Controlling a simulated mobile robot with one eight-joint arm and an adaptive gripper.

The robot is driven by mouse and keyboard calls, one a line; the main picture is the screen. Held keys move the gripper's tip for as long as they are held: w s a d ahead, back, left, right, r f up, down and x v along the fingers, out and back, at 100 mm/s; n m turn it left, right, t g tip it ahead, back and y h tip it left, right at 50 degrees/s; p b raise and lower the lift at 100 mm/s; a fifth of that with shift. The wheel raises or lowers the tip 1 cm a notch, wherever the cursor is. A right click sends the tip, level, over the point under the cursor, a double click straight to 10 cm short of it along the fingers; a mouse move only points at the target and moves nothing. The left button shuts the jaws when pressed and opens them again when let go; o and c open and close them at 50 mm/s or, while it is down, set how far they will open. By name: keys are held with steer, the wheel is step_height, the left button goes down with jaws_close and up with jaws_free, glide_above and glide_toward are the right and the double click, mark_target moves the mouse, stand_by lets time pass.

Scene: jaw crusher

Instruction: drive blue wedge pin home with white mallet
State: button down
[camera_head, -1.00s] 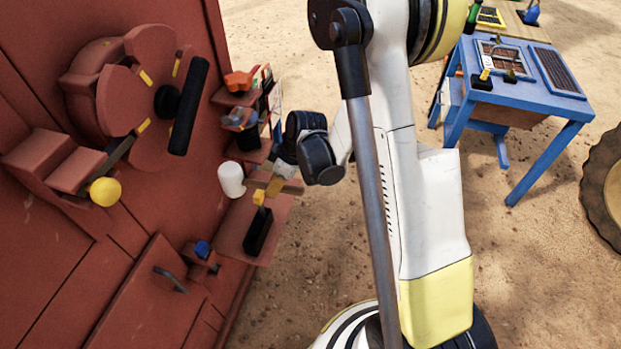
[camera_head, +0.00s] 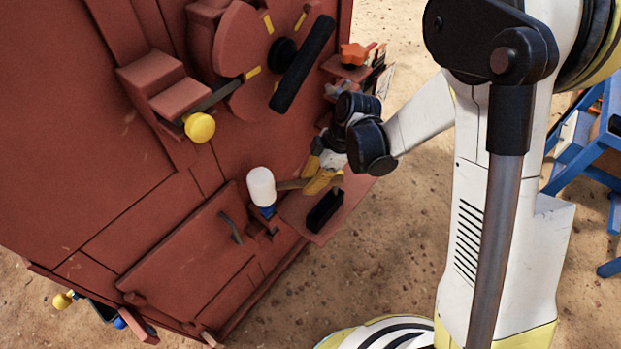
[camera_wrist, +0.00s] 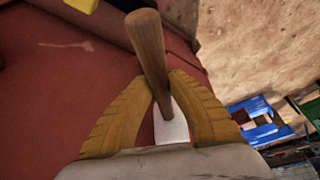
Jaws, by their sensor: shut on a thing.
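The white mallet has a white head (camera_head: 262,186) and a wooden handle (camera_head: 291,184). My gripper (camera_head: 322,180) is shut on the handle, to the right of the head. The blue wedge pin (camera_head: 267,212) sits in a bracket on the red machine. In the head view the mallet head appears directly above it and hides its upper part. I cannot tell whether they touch.
The red crusher wall (camera_head: 90,130) fills the left, with a yellow knob (camera_head: 199,127) and a black-handled wheel (camera_head: 301,65). A red shelf (camera_head: 296,215) holds a black block (camera_head: 324,211) below my gripper. A blue table (camera_head: 590,150) stands at the right; open dirt lies between.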

step_height(320, 180, down, 7)
steer(key=b, duration=0.4)
steer(key=shift+r+b, duration=0.2)
steer(key=shift+b, duration=0.2)
step_height(320, 180, up, 5)
steer(key=p, duration=0.3)
steer(key=shift+r+p, duration=0.1)
steer(key=shift+p, duration=0.2)
